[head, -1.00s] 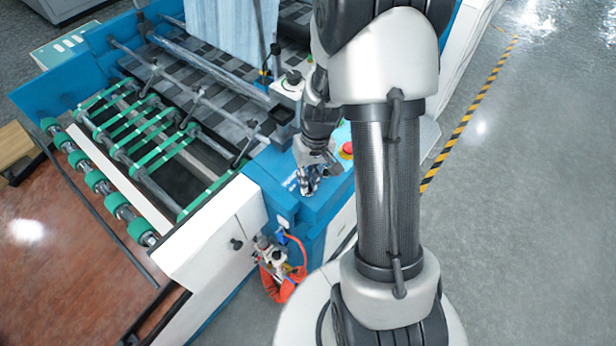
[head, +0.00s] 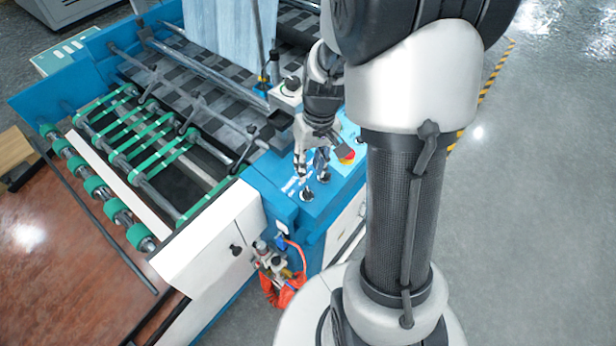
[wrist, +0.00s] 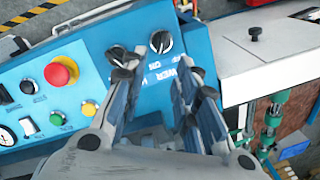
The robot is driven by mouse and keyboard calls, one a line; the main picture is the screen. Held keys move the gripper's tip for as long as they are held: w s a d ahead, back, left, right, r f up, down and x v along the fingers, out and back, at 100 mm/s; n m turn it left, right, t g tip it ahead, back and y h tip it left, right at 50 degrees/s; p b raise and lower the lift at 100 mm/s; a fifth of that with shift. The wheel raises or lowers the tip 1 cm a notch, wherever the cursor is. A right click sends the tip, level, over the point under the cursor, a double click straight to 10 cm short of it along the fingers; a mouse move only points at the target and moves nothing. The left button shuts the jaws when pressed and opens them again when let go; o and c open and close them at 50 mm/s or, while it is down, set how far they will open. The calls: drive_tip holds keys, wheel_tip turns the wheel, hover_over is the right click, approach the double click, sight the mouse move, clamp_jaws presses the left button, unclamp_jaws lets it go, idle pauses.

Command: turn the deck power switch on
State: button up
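The blue control deck (head: 332,203) is on the near corner of the machine. My gripper (head: 311,168) hangs over it with its fingers apart and nothing held. In the wrist view the gripper (wrist: 158,74) also shows open. A black rotary knob (wrist: 161,42) with a white pointer mark lies beyond the gap between the fingertips. White lettering that seems to read "POWER" and "ON" is partly hidden by the fingers. A second black knob (wrist: 120,56) sits beside the left fingertip. Whether a finger touches either knob is unclear. Two knobs show below the gripper in the head view, one nearer (head: 307,194).
A red emergency button (wrist: 61,72) on a yellow base is on the same deck, with green (wrist: 57,118) and yellow (wrist: 89,109) buttons near it. Green-banded rollers (head: 130,150) are left of the deck. An orange coiled hose (head: 287,290) hangs below it.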

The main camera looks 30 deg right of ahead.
drive_tip(key=shift+d+r, duration=0.15)
drive_tip(key=shift+r, duration=1)
drive_tip(key=shift+d+r, duration=0.1)
drive_tip(key=shift+r, duration=1)
drive_tip(key=s+a+r+n+t+h+b, duration=0.1)
drive_tip(key=s+a+r+t, duration=0.3)
drive_tip(key=s+a+r, duration=0.8)
drive_tip(key=s+n, duration=0.1)
drive_tip(key=s, duration=0.2)
drive_tip(key=shift+a+b, duration=0.25)
drive_tip(key=shift+b, duration=0.1)
drive_tip(key=shift+s+r, duration=0.1)
